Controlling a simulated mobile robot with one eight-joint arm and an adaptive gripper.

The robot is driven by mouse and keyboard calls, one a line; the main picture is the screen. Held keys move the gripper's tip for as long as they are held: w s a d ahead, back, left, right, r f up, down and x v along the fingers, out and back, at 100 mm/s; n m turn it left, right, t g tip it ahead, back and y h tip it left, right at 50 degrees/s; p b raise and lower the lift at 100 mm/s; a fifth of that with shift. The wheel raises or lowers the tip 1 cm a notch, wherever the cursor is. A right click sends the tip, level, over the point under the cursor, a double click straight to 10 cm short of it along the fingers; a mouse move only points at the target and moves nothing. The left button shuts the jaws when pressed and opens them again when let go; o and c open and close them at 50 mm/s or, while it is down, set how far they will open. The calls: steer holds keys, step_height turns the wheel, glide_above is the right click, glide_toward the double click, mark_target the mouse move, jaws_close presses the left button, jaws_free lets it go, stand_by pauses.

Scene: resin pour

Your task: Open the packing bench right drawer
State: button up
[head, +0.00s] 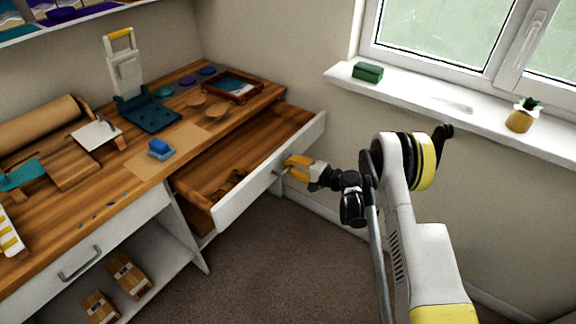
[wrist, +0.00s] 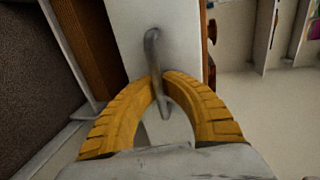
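The right drawer of the packing bench is pulled well out, with its white front (head: 240,192) standing clear of the bench and its wooden inside showing. A brown wooden piece lies in its near end. My gripper (head: 288,163) is at the drawer front. In the wrist view its yellow fingers (wrist: 160,78) come together around the grey metal drawer handle (wrist: 154,48), which passes between the fingertips. The white drawer front (wrist: 185,30) also shows there behind the handle. In the head view the handle is partly hidden by the fingers.
The bench top (head: 95,215) holds a blue block (head: 160,149), a teal stand, a tray and several discs. The left drawer (head: 95,250) is shut. A windowsill (head: 440,105) with a green box (head: 367,71) is at the right. Carpeted floor (head: 270,260) before the drawer is free.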

steer(key=o, duration=0.5)
steer(key=shift+r, duration=0.1)
steer(key=shift+s+d, duration=0.1)
steer(key=shift+d, duration=0.05)
steer(key=v, duration=1.1)
steer(key=shift+s+d, duration=0.25)
steer(key=shift+d, duration=0.1)
